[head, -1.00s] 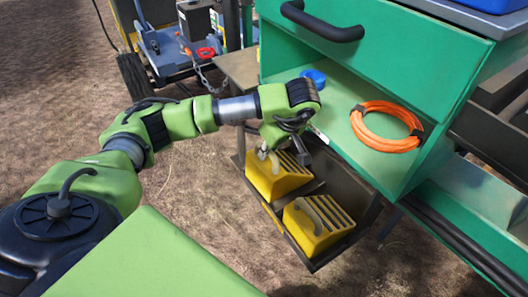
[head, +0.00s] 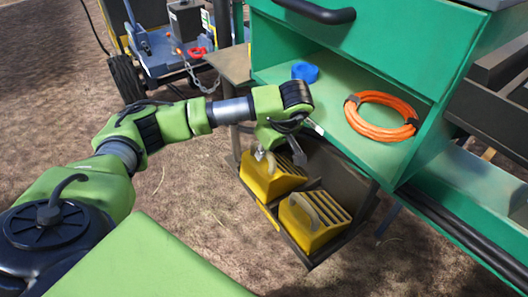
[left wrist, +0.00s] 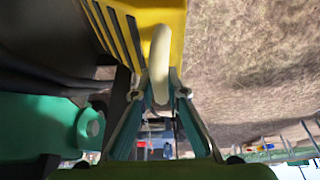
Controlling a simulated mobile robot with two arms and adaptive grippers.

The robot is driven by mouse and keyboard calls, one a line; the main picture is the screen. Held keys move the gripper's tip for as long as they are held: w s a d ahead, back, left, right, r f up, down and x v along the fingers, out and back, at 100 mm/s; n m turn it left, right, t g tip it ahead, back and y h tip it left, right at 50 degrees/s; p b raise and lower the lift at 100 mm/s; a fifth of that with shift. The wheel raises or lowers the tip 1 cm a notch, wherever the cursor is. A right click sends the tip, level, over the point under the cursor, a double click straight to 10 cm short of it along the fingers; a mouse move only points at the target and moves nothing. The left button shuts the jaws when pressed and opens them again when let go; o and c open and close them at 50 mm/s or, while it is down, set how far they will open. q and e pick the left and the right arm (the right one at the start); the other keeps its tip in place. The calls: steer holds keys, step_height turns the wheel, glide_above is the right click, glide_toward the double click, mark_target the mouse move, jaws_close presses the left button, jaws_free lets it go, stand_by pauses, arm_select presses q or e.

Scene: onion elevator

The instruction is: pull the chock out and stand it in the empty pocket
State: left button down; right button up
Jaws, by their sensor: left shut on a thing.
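Two yellow chocks with dark slots sit in a dark rack (head: 345,166) under the green cabinet. My left gripper (head: 279,158) is at the top of the far chock (head: 264,182). In the left wrist view, my left gripper (left wrist: 160,90) is shut on the pale handle (left wrist: 160,55) of this yellow chock (left wrist: 173,14). The near chock (head: 303,226) stands beside it, its grey handle free. The gripper hides part of the far chock's top. I cannot make out an empty pocket. My right gripper is not in view.
The open shelf (head: 345,135) of the green cabinet is just above the rack and holds an orange hose coil (head: 367,128) and a blue roll (head: 305,72). A wheeled blue cart (head: 160,62) stands at the back left. The ground left of the rack is clear.

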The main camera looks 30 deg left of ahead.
arm_select(q)
steer(key=shift+s+a+f, duration=0.1)
steer(key=shift+s+f, duration=0.5)
steer(key=shift+f, duration=0.3)
steer(key=c, duration=2.1)
jaws_free()
steer(key=shift+c, duration=0.2)
steer(key=shift+o, duration=1.1)
steer(key=shift+a+f, duration=0.1)
steer(key=shift+f, duration=0.05)
steer(key=shift+a, duration=0.1)
steer(key=shift+f, duration=0.1)
steer(key=shift+d+r, duration=0.25)
steer(key=shift+r, duration=0.1)
steer(key=v, duration=1)
steer(key=shift+w+a+r, duration=0.1)
steer(key=shift+w+r, duration=0.05)
steer(key=shift+w, duration=0.15)
steer(key=shift+v, duration=0.75)
